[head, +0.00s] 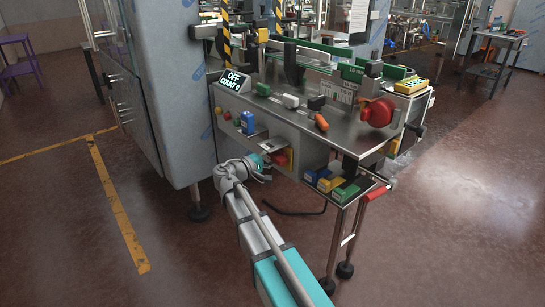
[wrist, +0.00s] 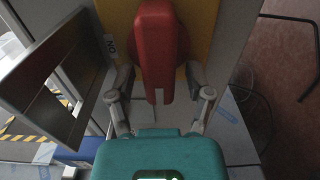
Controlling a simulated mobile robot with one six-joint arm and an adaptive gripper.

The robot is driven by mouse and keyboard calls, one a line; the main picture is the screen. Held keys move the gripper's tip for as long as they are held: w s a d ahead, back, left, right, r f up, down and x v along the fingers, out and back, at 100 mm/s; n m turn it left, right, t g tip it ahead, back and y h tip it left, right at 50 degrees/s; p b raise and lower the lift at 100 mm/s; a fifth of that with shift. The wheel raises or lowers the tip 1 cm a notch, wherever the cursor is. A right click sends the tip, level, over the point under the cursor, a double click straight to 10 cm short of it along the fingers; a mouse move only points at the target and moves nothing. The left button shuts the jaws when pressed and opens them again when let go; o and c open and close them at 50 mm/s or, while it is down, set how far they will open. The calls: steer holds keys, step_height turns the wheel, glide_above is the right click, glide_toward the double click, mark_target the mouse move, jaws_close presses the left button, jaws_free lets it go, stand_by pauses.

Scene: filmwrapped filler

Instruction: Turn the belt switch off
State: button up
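The belt switch is a red handle (wrist: 160,50) on a yellow plate (wrist: 207,22). The handle runs along the picture's vertical in the wrist view. A small label (wrist: 110,45) that seems to read ON, seen turned over, is at its left. In the head view the red switch (head: 281,158) is on the front panel of the steel machine. My gripper (wrist: 161,80) is open, one finger on each side of the handle, with small gaps visible. In the head view my gripper (head: 264,168) is close in front of the switch and partly hides it.
A display (head: 233,80) on the machine reads OFF and COUNT 0. A blue box (head: 247,122) and buttons are left of the switch. A dark, tilted metal plate (wrist: 55,85) is close left of my gripper. Coloured boxes (head: 330,184) sit at the lower right. Open floor lies in front.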

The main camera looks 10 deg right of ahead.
steer(key=shift+a, duration=0.1)
stand_by(0.3)
steer(key=v, duration=1.2)
stand_by(0.3)
steer(key=s+d+f+m+g+y, duration=0.2)
steer(key=s+d+f+g+y, duration=0.4)
steer(key=d+f, duration=0.45)
steer(key=s+f+m+g+y, duration=0.1)
steer(key=s+f+m+y, duration=0.1)
steer(key=s+f+y, duration=0.3)
steer(key=s+f+m+g+y, duration=0.1)
steer(key=s+f+m+y, duration=0.15)
steer(key=s+y, duration=0.4)
step_height(320, 180, up, 30)
steer(key=s+h+p, duration=0.1)
steer(key=p, duration=2.9)
steer(key=shift+s+a+n+p, duration=0.15)
steer(key=shift+a+n+p, duration=0.15)
steer(key=shift+a+n, duration=0.15)
